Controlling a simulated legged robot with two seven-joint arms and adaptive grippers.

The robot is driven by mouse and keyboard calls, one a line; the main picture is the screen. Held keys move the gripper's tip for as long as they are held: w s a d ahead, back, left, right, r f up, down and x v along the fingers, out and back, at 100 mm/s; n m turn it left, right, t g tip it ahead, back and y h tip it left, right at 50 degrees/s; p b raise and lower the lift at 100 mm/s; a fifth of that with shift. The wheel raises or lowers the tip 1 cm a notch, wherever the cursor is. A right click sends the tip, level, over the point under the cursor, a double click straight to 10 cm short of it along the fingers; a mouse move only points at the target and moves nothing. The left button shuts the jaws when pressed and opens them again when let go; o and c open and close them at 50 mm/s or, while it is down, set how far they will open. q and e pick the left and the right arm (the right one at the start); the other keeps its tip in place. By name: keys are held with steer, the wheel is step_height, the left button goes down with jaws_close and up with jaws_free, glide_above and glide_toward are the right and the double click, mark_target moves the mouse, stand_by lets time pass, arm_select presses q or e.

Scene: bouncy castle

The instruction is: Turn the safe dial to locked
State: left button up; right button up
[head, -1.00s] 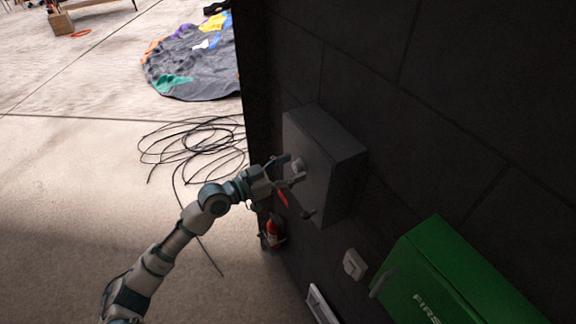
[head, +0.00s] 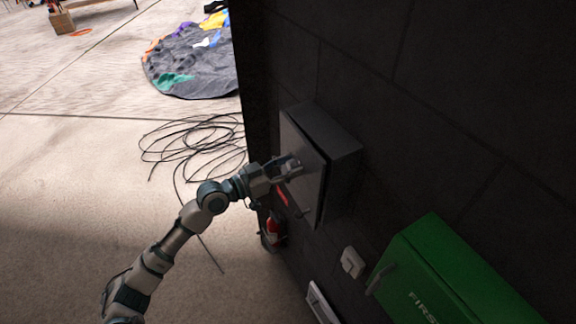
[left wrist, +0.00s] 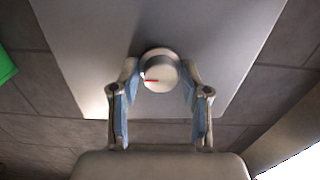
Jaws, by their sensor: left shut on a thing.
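The grey safe (head: 338,160) is mounted on the dark wall, and a dark gap shows along the edge of its door (head: 304,178). The round silver dial (left wrist: 160,70) with a red mark sits on the door's face in the left wrist view. My left gripper (head: 290,168) is at the door face, and its fingers in the left wrist view (left wrist: 159,84) are closed on both sides of the dial. The safe's lever handle (head: 303,213) is low on the door. My right gripper is not in view.
A green first aid box (head: 440,275) and a white switch (head: 352,262) are on the wall to the right. A red fire extinguisher (head: 272,232) stands below the safe. Coiled black cable (head: 190,142) lies on the floor, with open floor at left.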

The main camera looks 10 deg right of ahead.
arm_select(q)
steer(key=shift+d+n, duration=0.15)
steer(key=shift+n, duration=0.25)
steer(key=shift+n+p, duration=0.5)
steer(key=shift+n, duration=0.3)
steer(key=n+p, duration=0.1)
steer(key=n, duration=0.2)
steer(key=shift+w+r+n+p, duration=0.1)
steer(key=shift+w+n+p, duration=0.05)
steer(key=shift+n+p, duration=0.2)
steer(key=n+p, duration=0.2)
steer(key=n, duration=0.1)
steer(key=shift+n, duration=0.35)
steer(key=n, duration=0.3)
steer(key=shift+f, duration=0.25)
steer(key=n, duration=0.4)
steer(key=shift+f+n, duration=0.15)
steer(key=shift+n, duration=0.15)
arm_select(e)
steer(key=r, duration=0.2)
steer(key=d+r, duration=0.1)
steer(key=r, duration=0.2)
arm_select(q)
steer(key=shift+f, duration=0.1)
